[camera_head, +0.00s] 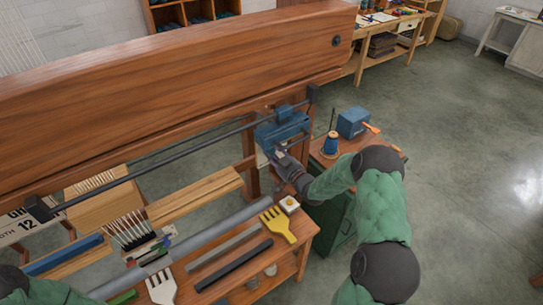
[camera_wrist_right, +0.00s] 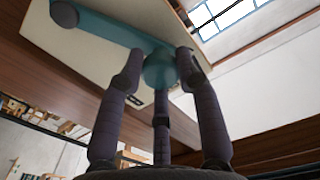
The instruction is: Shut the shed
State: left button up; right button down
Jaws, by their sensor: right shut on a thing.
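The large wooden loom (camera_head: 180,65) fills the left and middle of the head view. A blue mechanism box (camera_head: 282,130) sits on its long dark rod, near the right-hand post. My right gripper (camera_head: 279,160) reaches up to the front of this box. In the right wrist view a teal lever (camera_wrist_right: 115,28) lies across a cream plate (camera_wrist_right: 95,58) and ends in a round knob (camera_wrist_right: 159,68). My right gripper's fingers are closed around that knob. In the head view the gripper hides the lever. Only part of my left arm shows at the lower left; its gripper is out of view.
A bench below the loom holds a yellow fork-like comb (camera_head: 277,224), a white one (camera_head: 161,288), and dark bars. A small side table to the right carries a blue box (camera_head: 353,122) and a blue spool (camera_head: 331,143). The floor at right is clear.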

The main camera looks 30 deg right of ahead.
jog(key=shift+w+d+r+m+b, duration=0.15)
jog(key=shift+d+m+b, duration=0.3)
jog(key=shift+d+m, duration=1.7)
jog(key=shift+a+m, duration=0.2)
jog(key=shift+m, duration=0.05)
jog(key=c, duration=1)
grip_release()
jog(key=shift+o, duration=0.7)
jog(key=shift+r, duration=0.1)
